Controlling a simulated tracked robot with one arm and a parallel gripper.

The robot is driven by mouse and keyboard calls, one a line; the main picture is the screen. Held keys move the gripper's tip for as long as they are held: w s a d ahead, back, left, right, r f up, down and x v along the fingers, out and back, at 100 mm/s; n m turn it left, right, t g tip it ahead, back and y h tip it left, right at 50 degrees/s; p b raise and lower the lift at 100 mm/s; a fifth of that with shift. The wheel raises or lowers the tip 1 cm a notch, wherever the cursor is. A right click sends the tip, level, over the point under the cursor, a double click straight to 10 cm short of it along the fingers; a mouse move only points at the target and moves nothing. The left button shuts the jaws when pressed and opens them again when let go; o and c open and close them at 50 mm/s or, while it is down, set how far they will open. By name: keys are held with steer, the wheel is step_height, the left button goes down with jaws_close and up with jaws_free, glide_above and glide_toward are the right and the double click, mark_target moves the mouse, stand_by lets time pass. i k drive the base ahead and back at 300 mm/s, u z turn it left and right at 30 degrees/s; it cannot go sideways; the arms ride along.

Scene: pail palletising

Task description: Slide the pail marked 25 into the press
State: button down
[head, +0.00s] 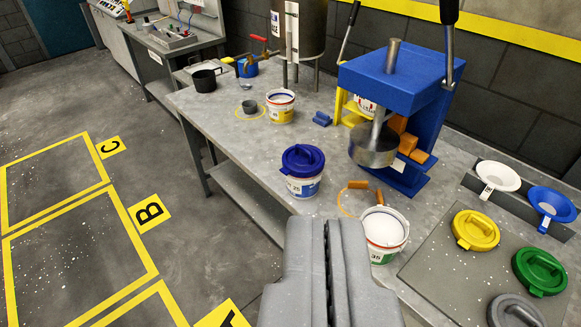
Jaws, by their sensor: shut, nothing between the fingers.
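A white pail with a blue lid (302,186) stands on the bench left of the press; its small label seems to read 25. An open white pail (385,238) with a green and red label stands nearer; its number looks like 35, but is too small to be sure. The blue press (400,75) stands behind them, with a round steel plate (374,150) hanging on its shaft. Another pail shows partly behind the press's shaft. My gripper (328,226) is shut and empty at the bottom centre, in front of the open pail.
An open pail (280,107) stands further back near the tank (299,25). Yellow (475,230), green (540,271) and grey lids lie on a dark mat at right; white and blue funnels stand behind them. An orange-handled wire ring lies beside the open pail. Marked floor bays lie left.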

mark_target(300, 188)
steer(key=u, duration=0.9)
steer(key=i, duration=2.45)
steer(key=z, duration=0.75)
